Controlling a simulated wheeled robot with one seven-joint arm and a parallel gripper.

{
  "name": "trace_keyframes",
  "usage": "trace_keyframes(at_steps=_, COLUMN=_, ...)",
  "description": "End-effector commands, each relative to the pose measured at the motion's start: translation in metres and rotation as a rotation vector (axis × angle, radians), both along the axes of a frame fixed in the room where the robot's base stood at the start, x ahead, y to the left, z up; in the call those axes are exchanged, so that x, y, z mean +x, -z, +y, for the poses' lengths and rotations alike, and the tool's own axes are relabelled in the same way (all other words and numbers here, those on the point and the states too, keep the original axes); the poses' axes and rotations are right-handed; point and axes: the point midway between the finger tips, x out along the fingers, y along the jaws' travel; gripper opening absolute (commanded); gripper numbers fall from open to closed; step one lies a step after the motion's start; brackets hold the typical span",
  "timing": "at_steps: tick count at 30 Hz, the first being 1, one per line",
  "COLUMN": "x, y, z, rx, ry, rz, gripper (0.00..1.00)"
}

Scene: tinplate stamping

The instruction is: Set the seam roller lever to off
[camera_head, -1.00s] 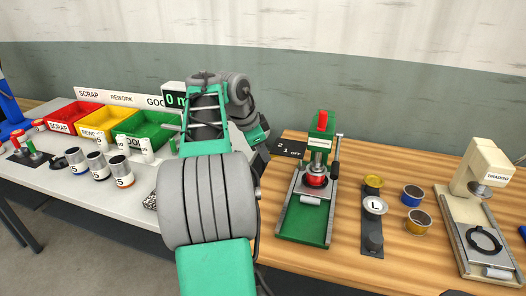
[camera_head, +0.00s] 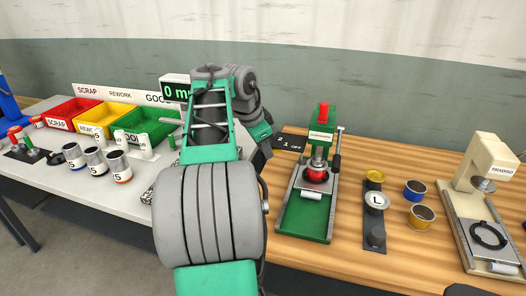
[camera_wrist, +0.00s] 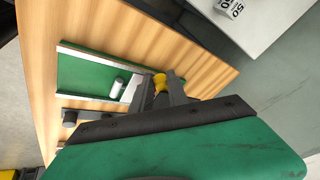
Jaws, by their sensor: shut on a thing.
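A green machine (camera_head: 305,215) stands on the wooden bench, with a red handle (camera_head: 323,113) upright on top and a black side lever (camera_head: 337,155). Its label is too small to read. A black plate marked 2, 1, OFF (camera_head: 291,143) lies just left of it. In the wrist view my gripper (camera_wrist: 161,86) is shut on a yellow knob (camera_wrist: 160,80), beside the green base (camera_wrist: 85,75) with its white roller. I take the knob for the lever's end; its shaft and setting are hidden. In the head view my arm covers the fingertips.
On the left table are red, yellow and green bins (camera_head: 146,139) and several cans.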

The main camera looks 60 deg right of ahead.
Motion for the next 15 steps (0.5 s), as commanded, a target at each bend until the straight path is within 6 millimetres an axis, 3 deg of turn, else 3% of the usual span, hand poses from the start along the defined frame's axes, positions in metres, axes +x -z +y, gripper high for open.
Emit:
trace_keyframes(at_steps=8, x=-0.002, y=-0.0003, z=0.0007, rx=0.0, ry=-0.009, rz=0.001, gripper=0.0)
trace_keyframes(at_steps=9, x=-0.002, y=-0.0004, z=0.0007, rx=0.0, ry=-0.009, rz=0.001, gripper=0.23)
trace_keyframes(at_steps=15, x=-0.0017, y=-0.0003, z=0.0008, rx=0.0, ry=-0.009, rz=0.001, gripper=0.39)
